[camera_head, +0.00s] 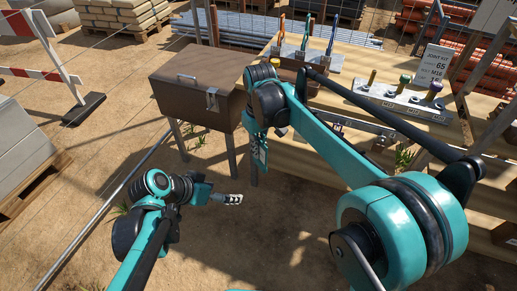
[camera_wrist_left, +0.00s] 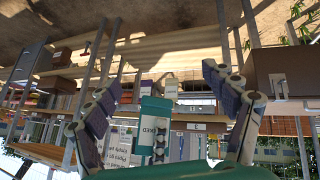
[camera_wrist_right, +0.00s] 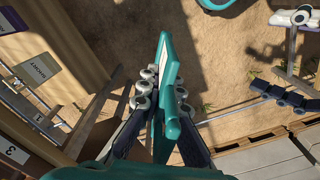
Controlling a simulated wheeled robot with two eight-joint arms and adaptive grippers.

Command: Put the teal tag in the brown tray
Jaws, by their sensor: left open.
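The teal tag (camera_wrist_right: 168,72) is a flat piece with a white face, nearly edge-on between the fingers of my right gripper (camera_wrist_right: 163,92) in the right wrist view. In the head view the tag (camera_head: 260,152) hangs below my right wrist; the right fingers there are mostly hidden. The left wrist view also shows the tag (camera_wrist_left: 154,108), with a white lettered strip. My left gripper (camera_head: 229,198) is open and empty, left of and below the tag in the head view. A brown tray-like piece (camera_head: 290,70) on the wooden table is partly hidden behind my right arm.
A brown lidded box (camera_head: 190,88) on legs stands left of the wooden table (camera_head: 462,135). The table carries coloured upright pieces, a grey block with knobs (camera_head: 400,100) and a sign (camera_head: 434,64). A red-white barrier (camera_head: 40,75) stands at left. Sandy ground in front is open.

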